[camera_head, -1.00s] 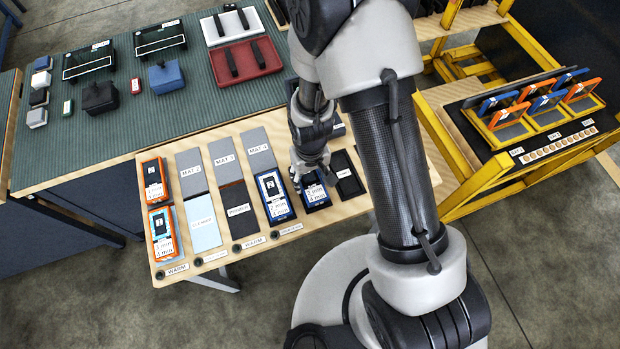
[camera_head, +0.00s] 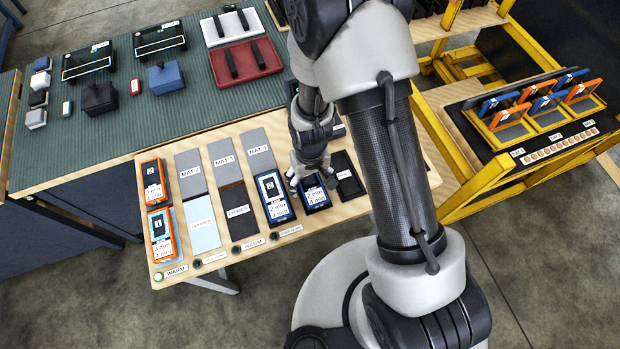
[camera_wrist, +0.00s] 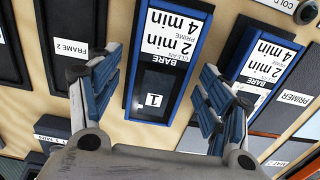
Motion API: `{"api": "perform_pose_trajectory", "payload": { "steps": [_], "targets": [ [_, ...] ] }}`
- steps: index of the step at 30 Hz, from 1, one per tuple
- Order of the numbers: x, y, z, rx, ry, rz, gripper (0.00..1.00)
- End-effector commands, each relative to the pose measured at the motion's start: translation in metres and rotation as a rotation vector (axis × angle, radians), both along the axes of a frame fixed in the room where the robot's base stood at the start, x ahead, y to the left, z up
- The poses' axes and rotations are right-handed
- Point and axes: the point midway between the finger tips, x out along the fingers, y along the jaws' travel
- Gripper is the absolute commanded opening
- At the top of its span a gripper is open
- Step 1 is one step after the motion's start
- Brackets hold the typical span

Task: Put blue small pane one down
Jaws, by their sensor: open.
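Blue small pane one (camera_wrist: 158,82) lies flat in the middle of the wrist view. It has a blue frame, a white time label and a tag reading 1. In the head view it (camera_head: 316,196) lies near the right end of the light wood table, partly hidden by my gripper (camera_head: 311,177). In the wrist view my gripper (camera_wrist: 153,95) is open, with one finger on each side of the pane and gaps between. Whether the fingertips touch the pane's edges or the table is hard to tell.
A second blue pane (camera_head: 273,196) lies close beside it. The black FRAME 2 pad (camera_wrist: 75,40) is on the other side. Orange panes (camera_head: 161,233) lie at the table's left. A yellow rack (camera_head: 515,128) holding upright panes stands at right.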

Motion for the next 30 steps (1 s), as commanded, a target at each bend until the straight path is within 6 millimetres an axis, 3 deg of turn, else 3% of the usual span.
{"api": "perform_pose_trajectory", "payload": {
  "steps": [7, 21, 30],
  "targets": [
    [0.001, 0.000, 0.015, 0.001, -0.003, 0.000, 0.71],
    [0.001, 0.000, 0.109, 0.001, -0.003, 0.000, 0.71],
    [0.000, 0.000, 0.124, 0.000, 0.000, 0.000, 0.71]
  ]
}}
